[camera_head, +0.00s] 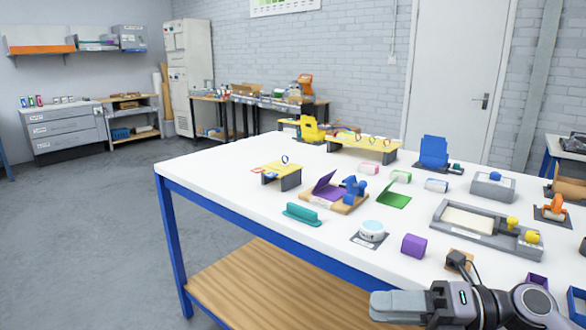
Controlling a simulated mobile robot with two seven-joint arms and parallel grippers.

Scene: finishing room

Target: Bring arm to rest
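My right gripper (398,306) and its grey and black arm come in from the lower right. The gripper lies level in front of the near edge of the white table (240,170) and points left. Its fingers look close together, but from this side I cannot tell whether they are open or shut. I see nothing held in it. My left gripper and arm are not in view.
Several items stand on the table, among them a purple block (414,245), a white round device (372,230), a teal holder (302,214) and a grey tray (462,243). A wooden shelf (270,285) lies below. The floor (90,230) at left is free.

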